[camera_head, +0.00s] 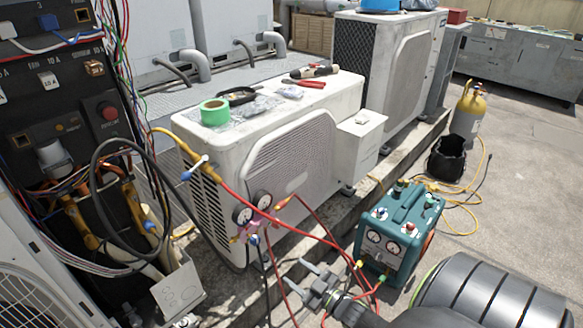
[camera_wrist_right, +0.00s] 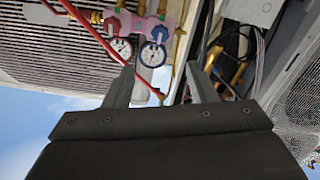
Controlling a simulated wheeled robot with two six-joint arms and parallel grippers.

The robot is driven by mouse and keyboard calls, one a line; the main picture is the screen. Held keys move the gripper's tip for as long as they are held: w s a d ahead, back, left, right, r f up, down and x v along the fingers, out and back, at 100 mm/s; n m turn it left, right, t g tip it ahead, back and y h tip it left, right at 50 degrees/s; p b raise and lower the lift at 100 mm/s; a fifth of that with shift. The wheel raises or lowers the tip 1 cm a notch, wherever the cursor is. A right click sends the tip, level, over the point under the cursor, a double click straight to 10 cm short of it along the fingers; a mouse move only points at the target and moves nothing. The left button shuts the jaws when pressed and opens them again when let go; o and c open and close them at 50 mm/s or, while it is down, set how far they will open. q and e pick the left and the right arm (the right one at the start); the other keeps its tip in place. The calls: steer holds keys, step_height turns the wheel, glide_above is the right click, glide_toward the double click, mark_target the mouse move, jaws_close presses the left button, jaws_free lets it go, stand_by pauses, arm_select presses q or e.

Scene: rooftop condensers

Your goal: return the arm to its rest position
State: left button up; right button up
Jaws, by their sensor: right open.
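My right gripper (camera_head: 296,274) is in the lower middle of the head view, in front of the near white condenser unit (camera_head: 290,110). Its two grey fingers are apart with nothing between them. In the right wrist view the gripper (camera_wrist_right: 161,80) also shows open and empty. Beyond its fingertips in that view are a red gauge (camera_wrist_right: 121,47) and a blue gauge (camera_wrist_right: 153,55) of the manifold. In the head view the gauge manifold (camera_head: 258,215) hangs at the condenser's front corner. My left gripper does not show.
A teal recovery machine (camera_head: 398,232) stands right of the gripper. Red hoses (camera_head: 318,237) run close by. An open electrical panel (camera_head: 62,110) with loose wires is at left. A yellow cylinder (camera_head: 468,108) and black bucket (camera_head: 448,158) stand behind. Bare concrete (camera_head: 530,190) lies at right.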

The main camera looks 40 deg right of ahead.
steer(key=s+a+f+m+g+h, duration=0.3)
steer(key=s+a+f+m+g, duration=0.3)
steer(key=s+g, duration=0.35)
steer(key=s+a+r+g+y, duration=0.1)
steer(key=s+a+g, duration=0.25)
steer(key=s, duration=0.35)
steer(key=s+a+g+y, duration=0.1)
steer(key=s+a+g, duration=0.25)
steer(key=s, duration=0.35)
arm_select(q)
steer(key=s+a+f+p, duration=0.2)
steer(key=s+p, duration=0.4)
steer(key=p, duration=0.4)
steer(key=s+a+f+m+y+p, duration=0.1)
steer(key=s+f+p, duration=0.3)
steer(key=p, duration=0.6)
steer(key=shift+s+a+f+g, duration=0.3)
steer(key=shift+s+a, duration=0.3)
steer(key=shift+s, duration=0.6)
arm_select(e)
steer(key=s+d+f, duration=0.2)
steer(key=s+f, duration=0.1)
steer(key=s, duration=0.3)
steer(key=s+d+f+n+h, duration=0.1)
steer(key=s+f, duration=0.2)
steer(key=s, duration=0.3)
steer(key=shift+d+f, duration=0.25)
steer(key=shift+d, duration=0.15)
